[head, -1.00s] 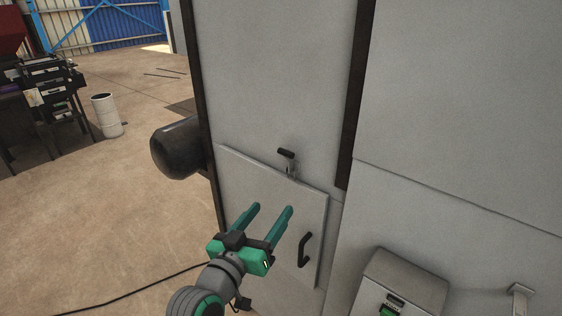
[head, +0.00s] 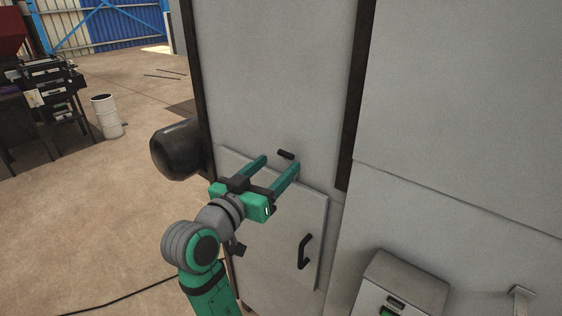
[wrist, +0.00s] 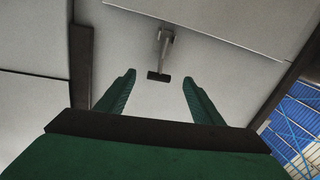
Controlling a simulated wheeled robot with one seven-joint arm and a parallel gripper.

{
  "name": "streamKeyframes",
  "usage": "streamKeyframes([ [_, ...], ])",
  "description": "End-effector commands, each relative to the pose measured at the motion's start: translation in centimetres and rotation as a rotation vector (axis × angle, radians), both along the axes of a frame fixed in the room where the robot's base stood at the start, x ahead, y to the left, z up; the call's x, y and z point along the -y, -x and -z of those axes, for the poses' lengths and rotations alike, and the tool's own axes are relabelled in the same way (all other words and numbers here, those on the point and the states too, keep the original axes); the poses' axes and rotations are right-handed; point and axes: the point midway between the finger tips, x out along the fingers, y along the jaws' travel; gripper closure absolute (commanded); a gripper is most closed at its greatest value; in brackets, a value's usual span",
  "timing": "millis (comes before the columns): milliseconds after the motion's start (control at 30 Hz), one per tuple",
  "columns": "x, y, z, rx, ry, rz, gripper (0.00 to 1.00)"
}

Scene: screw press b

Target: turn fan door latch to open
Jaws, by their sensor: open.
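The latch (head: 286,154) has a short black grip and sits at the top edge of the fan door (head: 290,228) in the head view. In the wrist view the latch (wrist: 158,76) shows its black grip on a grey stem, seen between my fingertips and a little beyond them. My gripper (head: 282,163) is open and empty, its two green fingers reaching toward the latch on either side. The latch's stem is hidden behind a finger in the head view. I cannot tell whether a finger touches it. The door looks closed in its grey panel.
A black curved door handle (head: 305,251) is on the door's right side. A dark rounded cylinder (head: 177,148) sticks out left of the cabinet. A grey control box (head: 405,285) stands at lower right. Open floor lies to the left, with a white drum (head: 106,117).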

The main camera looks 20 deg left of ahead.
Motion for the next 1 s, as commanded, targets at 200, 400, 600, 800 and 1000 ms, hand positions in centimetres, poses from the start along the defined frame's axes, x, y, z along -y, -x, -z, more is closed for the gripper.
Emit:
streamKeyframes([
  [200,0.5,-2.6,0.0,-0.001,0.001,0.001,0.39],
  [400,0.9,-3.4,0.0,-0.001,0.0,0.004,0.39],
  [600,0.9,-3.4,0.0,-0.001,0.0,0.003,0.39],
  [800,0.6,-3.3,0.0,0.0,0.0,-0.001,0.82],
  [1000,0.4,-3.2,0.1,0.003,0.002,-0.004,0.96],
])
